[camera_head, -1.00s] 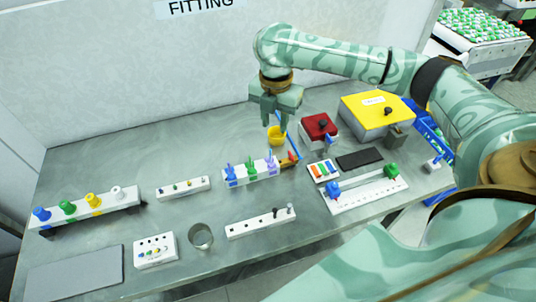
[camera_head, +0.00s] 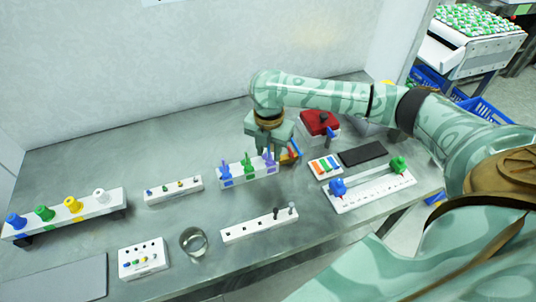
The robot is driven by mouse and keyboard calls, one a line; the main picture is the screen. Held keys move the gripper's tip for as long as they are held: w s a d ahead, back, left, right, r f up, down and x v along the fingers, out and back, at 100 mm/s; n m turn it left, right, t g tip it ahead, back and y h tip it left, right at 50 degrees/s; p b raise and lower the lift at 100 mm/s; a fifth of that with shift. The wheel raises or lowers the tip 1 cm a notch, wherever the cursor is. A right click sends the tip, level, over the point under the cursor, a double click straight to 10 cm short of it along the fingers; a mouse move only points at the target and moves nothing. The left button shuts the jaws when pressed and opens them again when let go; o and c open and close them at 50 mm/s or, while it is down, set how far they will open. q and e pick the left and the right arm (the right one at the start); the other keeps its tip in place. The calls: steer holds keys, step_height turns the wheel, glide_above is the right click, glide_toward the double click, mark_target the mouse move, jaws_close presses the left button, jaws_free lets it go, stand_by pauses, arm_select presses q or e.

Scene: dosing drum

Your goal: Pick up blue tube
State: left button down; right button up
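A white rack (camera_head: 249,177) stands mid-table and holds a blue upright piece (camera_head: 225,173), a green one (camera_head: 248,164) and a purple one (camera_head: 270,161). The blue one, at the rack's left end, looks most like the blue tube. My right gripper (camera_head: 267,152) points down over the right part of this rack, right of the blue piece and apart from it. The gripper's fingertips are small and overlap the rack pieces, so their gap is unclear. A thin blue edge (camera_head: 297,148) and an orange piece show just right of the gripper. My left gripper is not in view.
A red box (camera_head: 319,122) stands behind right. A white rail with blue and green clamps (camera_head: 372,186) lies at right. Racks with coloured pieces (camera_head: 74,211), a metal cup (camera_head: 193,242) and a grey mat (camera_head: 60,281) are at left and front. Bare table lies behind the racks.

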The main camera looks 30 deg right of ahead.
steer(key=shift+r, duration=0.1)
jaws_close()
